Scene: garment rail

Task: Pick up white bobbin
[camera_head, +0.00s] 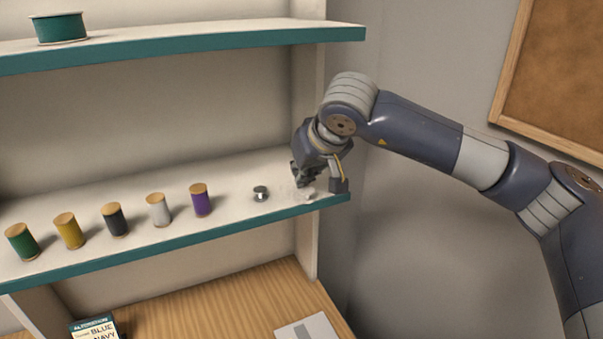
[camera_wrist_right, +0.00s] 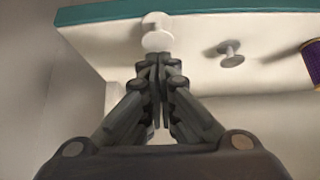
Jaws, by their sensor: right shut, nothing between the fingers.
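The white bobbin (camera_head: 304,194) sits on the middle shelf (camera_head: 120,267) near its right end, partly hidden by my right gripper in the head view. My right gripper (camera_head: 306,183) is low over the shelf, right at the bobbin. In the right wrist view the white bobbin (camera_wrist_right: 157,40) shows just beyond the fingertips of my right gripper (camera_wrist_right: 157,62). The fingers are shut with nothing between them. I cannot tell whether the tips touch the bobbin. My left gripper is not in view.
A grey metal bobbin (camera_head: 261,193) stands left of the white one, and it also shows in the right wrist view (camera_wrist_right: 231,56). Further left stand several thread spools, the purple one (camera_head: 200,200) nearest. An upper shelf (camera_head: 200,45) overhangs; the shelf's side panel (camera_head: 307,240) is close by.

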